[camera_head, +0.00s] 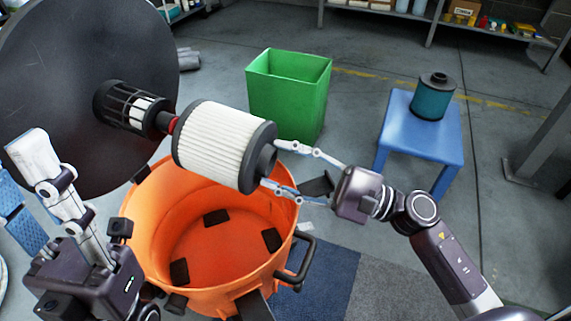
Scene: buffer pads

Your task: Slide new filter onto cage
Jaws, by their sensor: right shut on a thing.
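The white pleated filter (215,145) has black end caps and hangs tilted above the orange drum. My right gripper (279,168) is shut on the black end of this filter, on its right side. The black slotted cage (125,108) sticks out in front of the large dark disc at the left. A red part (170,125) shows between the cage and the filter's left end; whether they touch is unclear. My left gripper (60,185) is at the lower left, apart from the filter and cage; its jaw opening cannot be made out.
The open orange drum (150,225) stands below the filter, with black pads inside and a black handle. A green bin (290,95) stands behind. A blue stool (400,135) at the right carries a teal filter (433,99). Shelves line the back wall.

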